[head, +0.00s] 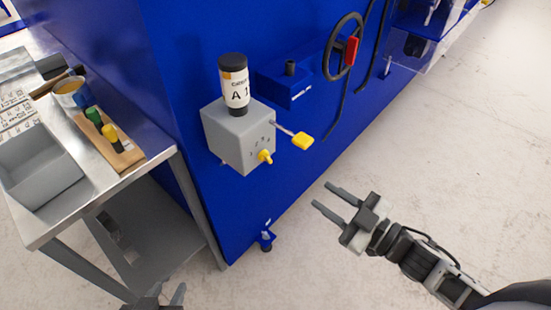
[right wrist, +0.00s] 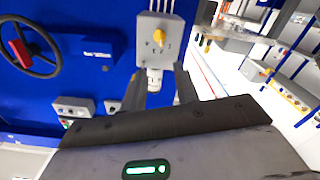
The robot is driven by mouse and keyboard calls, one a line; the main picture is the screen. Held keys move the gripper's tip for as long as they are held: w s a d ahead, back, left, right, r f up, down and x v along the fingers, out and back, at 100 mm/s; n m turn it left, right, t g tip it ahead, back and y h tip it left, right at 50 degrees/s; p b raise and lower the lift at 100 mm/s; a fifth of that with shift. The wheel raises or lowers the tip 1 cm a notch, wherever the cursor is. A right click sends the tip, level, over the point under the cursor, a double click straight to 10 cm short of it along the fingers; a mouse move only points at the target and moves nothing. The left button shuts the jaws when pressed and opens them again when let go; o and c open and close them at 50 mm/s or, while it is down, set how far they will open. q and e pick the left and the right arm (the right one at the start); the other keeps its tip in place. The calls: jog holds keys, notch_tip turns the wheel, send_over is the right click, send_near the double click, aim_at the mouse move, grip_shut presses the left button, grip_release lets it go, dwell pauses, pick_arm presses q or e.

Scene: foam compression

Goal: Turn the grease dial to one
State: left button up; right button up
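The grease dial is a small yellow knob (head: 265,157) low on the front of a grey box (head: 228,138) fixed to the blue machine. It also shows in the right wrist view (right wrist: 159,36), with dark numerals on the box face beside it. I cannot tell which numeral it points to. A black-capped cartridge (head: 235,92) marked "A 1" stands on the box. My right gripper (head: 321,194) is open and empty, below and right of the dial, apart from it. Its two fingers show in the right wrist view (right wrist: 158,70). My left gripper (head: 169,287) is open at the bottom edge, partly cut off.
A yellow-tipped lever (head: 302,140) sticks out from the box's right side. A black handwheel (head: 343,47) with a red handle is farther right. A metal table (head: 150,168) with a grey bin (head: 42,172) stands at left. The floor at right is clear.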

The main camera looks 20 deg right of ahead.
aim_at(269, 159)
jog(key=p+x, duration=0.1)
jog(key=x, duration=1.3)
jog(key=shift+w+a, duration=0.1)
jog(key=shift+w, duration=0.2)
grip_shut()
